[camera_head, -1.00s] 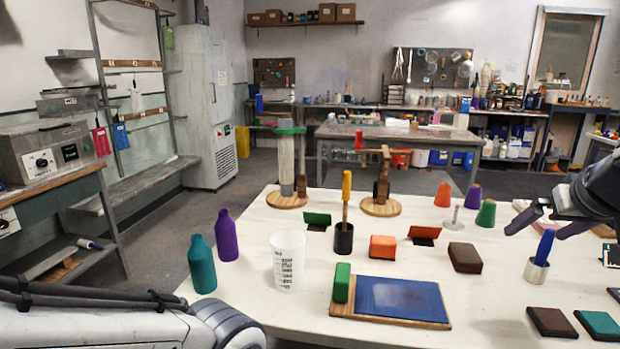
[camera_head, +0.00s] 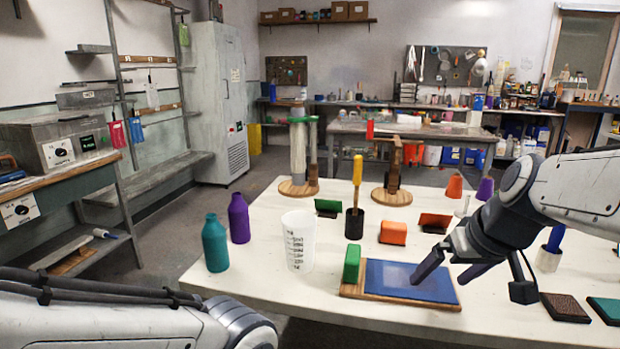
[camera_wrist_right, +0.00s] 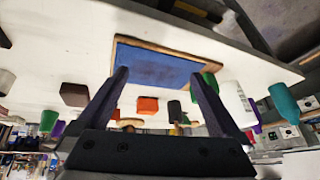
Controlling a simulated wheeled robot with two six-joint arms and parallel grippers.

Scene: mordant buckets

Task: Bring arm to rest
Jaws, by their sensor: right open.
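My right gripper (camera_head: 447,272) reaches in from the right in the head view, open and empty. Its two dark purple fingers hang above the right part of the blue board (camera_head: 385,277) in its wooden frame. In the right wrist view the open fingers (camera_wrist_right: 160,85) stand apart with the blue board (camera_wrist_right: 158,66) beyond them and nothing between them. My left arm shows at the bottom left of the head view, but its gripper is out of view.
A green block (camera_head: 352,264) stands on the board's left end. Nearby are a measuring beaker (camera_head: 299,242), teal bottle (camera_head: 215,244), purple bottle (camera_head: 239,219), black cup (camera_head: 354,225) with a yellow-handled tool, and orange block (camera_head: 393,233). Dark (camera_head: 565,307) and green pads lie at the right.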

